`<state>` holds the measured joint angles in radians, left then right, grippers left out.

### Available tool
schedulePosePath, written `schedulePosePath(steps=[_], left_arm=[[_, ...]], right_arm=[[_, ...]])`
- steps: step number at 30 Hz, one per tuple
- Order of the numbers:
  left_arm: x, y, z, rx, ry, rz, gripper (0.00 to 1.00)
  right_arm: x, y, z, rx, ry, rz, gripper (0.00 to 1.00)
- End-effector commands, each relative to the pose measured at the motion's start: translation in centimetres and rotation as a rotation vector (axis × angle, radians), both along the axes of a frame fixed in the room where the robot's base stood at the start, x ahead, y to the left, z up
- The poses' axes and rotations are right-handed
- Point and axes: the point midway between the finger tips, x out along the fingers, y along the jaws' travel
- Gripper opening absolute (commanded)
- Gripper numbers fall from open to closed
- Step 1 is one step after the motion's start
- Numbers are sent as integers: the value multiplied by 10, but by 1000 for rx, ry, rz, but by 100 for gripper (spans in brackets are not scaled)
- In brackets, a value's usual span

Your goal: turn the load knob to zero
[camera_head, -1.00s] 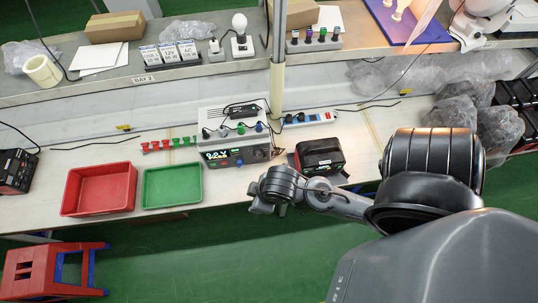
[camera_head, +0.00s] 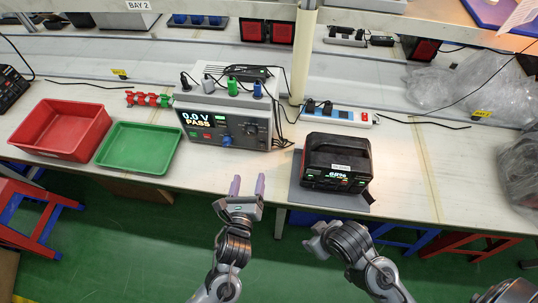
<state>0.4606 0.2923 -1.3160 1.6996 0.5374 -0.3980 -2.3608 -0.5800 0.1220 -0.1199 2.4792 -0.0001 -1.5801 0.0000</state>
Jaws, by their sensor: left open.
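The load tester (camera_head: 222,118) is a light grey box on the bench, with several plugs and cables in its top. Its front display (camera_head: 203,117) reads "0.0 V" and "PASS". A blue knob (camera_head: 227,141) and a dark knob (camera_head: 250,130) sit on its front; which one is the load knob I cannot tell. My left gripper (camera_head: 247,186) is open and empty, just below the tester in the picture, fingers pointing up towards it and apart from the knobs. My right gripper (camera_head: 317,241) is lower right, in front of the bench; its fingers do not show clearly.
A black battery pack (camera_head: 337,160) stands on a grey plate right of the tester. A power strip (camera_head: 340,116) lies behind it. Green (camera_head: 138,149) and red (camera_head: 62,130) trays sit at left.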

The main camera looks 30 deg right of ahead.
Motion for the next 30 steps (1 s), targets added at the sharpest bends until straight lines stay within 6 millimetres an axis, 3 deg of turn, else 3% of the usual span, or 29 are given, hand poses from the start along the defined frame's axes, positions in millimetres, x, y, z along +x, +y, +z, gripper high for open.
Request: schedulePosePath(steps=[1, 7, 17, 30], left_arm=[[9, -1, -18, 19, -39, -13, 68], [33, -3, -13, 47, -141, -32, 68], [57, -10, 2, 46, -190, -28, 68], [110, -50, 1, 46, -189, -29, 68]], right_arm=[[0, 0, -29, 0, 0, 0, 59], [0, 0, -63, 1, -1, -1, 59], [1, 2, -76, 8, -3, -5, 59], [1, 0, -94, 2, -3, -1, 59]])
